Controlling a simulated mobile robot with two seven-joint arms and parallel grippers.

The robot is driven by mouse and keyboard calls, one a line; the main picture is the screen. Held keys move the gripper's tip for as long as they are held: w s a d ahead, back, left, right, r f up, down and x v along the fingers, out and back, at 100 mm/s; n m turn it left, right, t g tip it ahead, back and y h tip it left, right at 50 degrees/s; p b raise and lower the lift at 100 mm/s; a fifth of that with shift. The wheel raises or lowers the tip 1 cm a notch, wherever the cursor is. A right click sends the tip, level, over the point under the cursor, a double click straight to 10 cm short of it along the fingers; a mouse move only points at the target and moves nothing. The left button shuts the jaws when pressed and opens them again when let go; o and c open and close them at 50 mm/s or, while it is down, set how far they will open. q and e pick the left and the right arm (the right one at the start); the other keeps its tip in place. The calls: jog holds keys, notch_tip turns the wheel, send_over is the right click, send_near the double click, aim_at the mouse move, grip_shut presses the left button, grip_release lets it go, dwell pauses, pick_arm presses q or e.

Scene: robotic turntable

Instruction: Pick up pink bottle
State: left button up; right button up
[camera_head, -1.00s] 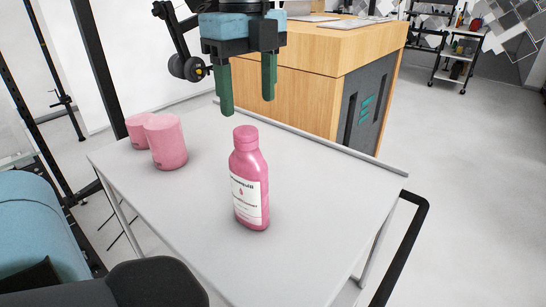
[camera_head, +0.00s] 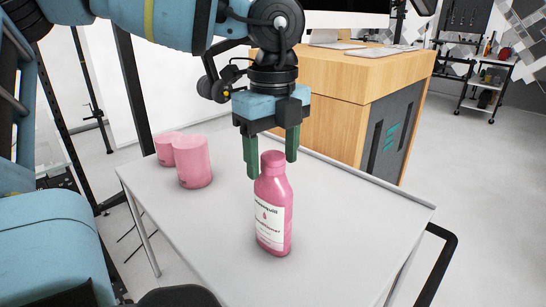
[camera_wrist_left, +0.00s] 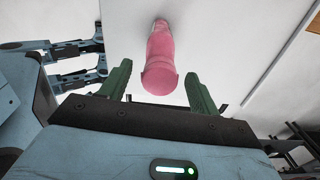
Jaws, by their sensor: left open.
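The pink bottle (camera_head: 280,190) stands upright on the light grey table, with a white label on its front. My left gripper (camera_head: 272,168) points down at the height of the bottle's cap, its green fingers open and apart on either side of the cap. The cap hides part of the space between the fingers in the head view. In the left wrist view the bottle (camera_wrist_left: 161,72) shows from above, cap nearest, between the two open fingers of the left gripper (camera_wrist_left: 158,70), with a gap on each side. My right gripper is not in view.
Two pink cylindrical containers (camera_head: 195,163) stand together at the table's back left. The light grey table (camera_head: 345,225) is clear to the bottle's right. A wooden cabinet (camera_head: 330,90) stands behind the table. A shelf cart (camera_head: 487,85) is at the far right.

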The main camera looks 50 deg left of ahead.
pick_arm(q)
jog(key=shift+f, duration=0.65)
grip_shut()
